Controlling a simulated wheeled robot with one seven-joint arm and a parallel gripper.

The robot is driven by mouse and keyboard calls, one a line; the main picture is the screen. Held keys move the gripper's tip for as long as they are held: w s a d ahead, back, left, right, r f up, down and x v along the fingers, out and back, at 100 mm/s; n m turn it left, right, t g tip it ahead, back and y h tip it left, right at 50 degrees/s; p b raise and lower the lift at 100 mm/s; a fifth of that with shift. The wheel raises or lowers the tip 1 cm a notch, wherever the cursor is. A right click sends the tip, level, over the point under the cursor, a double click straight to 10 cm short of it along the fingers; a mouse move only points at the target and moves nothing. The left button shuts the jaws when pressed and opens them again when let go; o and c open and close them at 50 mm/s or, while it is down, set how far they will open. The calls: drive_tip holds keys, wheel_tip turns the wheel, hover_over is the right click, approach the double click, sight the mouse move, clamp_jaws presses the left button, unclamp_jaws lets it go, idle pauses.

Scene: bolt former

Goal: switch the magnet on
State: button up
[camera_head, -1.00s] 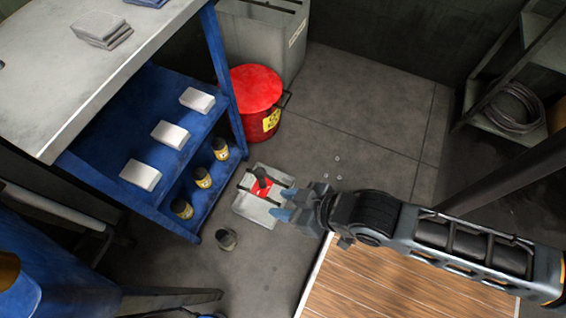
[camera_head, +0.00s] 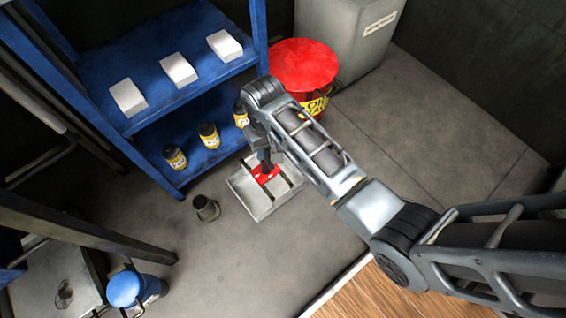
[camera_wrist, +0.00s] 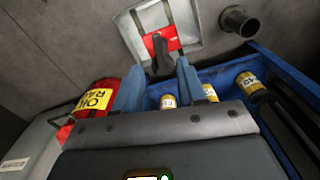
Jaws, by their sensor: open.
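The magnet is a pale grey plate (camera_head: 250,201) on the floor with dark bars and a red block (camera_head: 266,174). A dark lever stands up from the red block; in the wrist view the lever (camera_wrist: 160,62) stands in front of the red block (camera_wrist: 168,40). My gripper (camera_head: 263,151) is over the far side of the plate, partly hidden by my arm. In the wrist view its blue fingers (camera_wrist: 159,80) are apart and empty, with the lever's top seen between and just beyond them. I cannot tell whether they touch it.
A blue shelf (camera_head: 150,105) with white blocks and yellow-labelled bottles stands left of the plate. A red oily-waste can (camera_head: 303,66) stands behind. A small dark cup (camera_head: 205,208) is on the floor at left. Floor to the right is clear.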

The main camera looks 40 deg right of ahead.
sight(270, 164)
drive_tip(key=shift+d+f, duration=0.2)
drive_tip(key=shift+f, duration=0.25)
wheel_tip(270, 164, down, 7)
drive_tip(key=b, duration=0.3)
drive_tip(key=shift+w+b, duration=0.1)
drive_tip(key=shift+b, duration=0.2)
drive_tip(key=shift+r, duration=0.1)
clamp_jaws()
